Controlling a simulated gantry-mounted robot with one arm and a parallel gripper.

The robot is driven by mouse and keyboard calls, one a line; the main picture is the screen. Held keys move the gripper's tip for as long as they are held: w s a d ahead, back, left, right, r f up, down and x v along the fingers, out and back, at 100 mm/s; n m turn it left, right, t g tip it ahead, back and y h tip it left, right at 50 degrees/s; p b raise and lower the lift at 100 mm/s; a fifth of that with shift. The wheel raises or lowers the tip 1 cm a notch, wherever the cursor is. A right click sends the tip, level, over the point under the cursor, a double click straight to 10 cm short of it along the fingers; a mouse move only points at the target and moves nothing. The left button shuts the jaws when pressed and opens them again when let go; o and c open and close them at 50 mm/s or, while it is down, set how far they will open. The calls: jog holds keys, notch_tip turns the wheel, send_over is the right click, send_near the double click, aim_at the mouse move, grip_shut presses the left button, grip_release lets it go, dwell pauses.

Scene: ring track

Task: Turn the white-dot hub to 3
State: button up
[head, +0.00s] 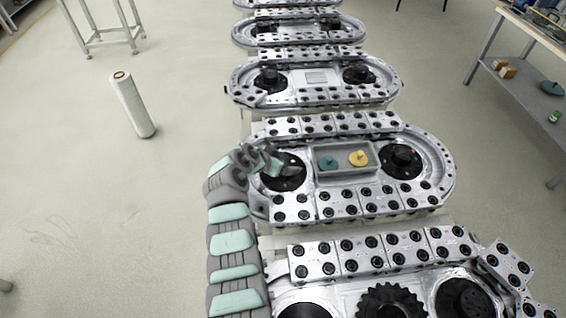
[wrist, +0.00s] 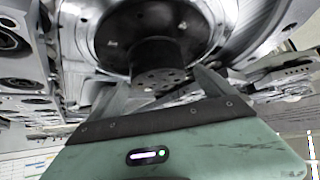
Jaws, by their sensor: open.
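The ring track (head: 340,205) nearest my arm carries two black hubs. My gripper (head: 284,164) is at the left hub (head: 282,180), and my arm hides part of it. In the wrist view the round black hub (wrist: 152,52) has a narrower centre post pointing toward my gripper (wrist: 158,80). My fingers are open, one on each side of the post's end, and I cannot tell whether they touch it. Small pale spots show on the hub's disc. The right hub (head: 403,158) has a small orange-red spot. I cannot read a number 3 in either view.
A grey tray (head: 322,149) between the hubs holds a teal piece (head: 328,163) and a yellow piece (head: 358,158). Metal carriage plates line the track. Similar tracks stand in front and behind. A white roll (head: 132,104) stands on open floor at left.

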jog(key=shift+w+d+f, duration=0.3)
jog(key=shift+d+f, duration=0.05)
jog(key=shift+f, duration=0.15)
jog(key=shift+c, duration=0.5)
jog(key=c, duration=1.3)
jog(key=shift+n+p, duration=0.3)
jog(key=shift+p, duration=0.2)
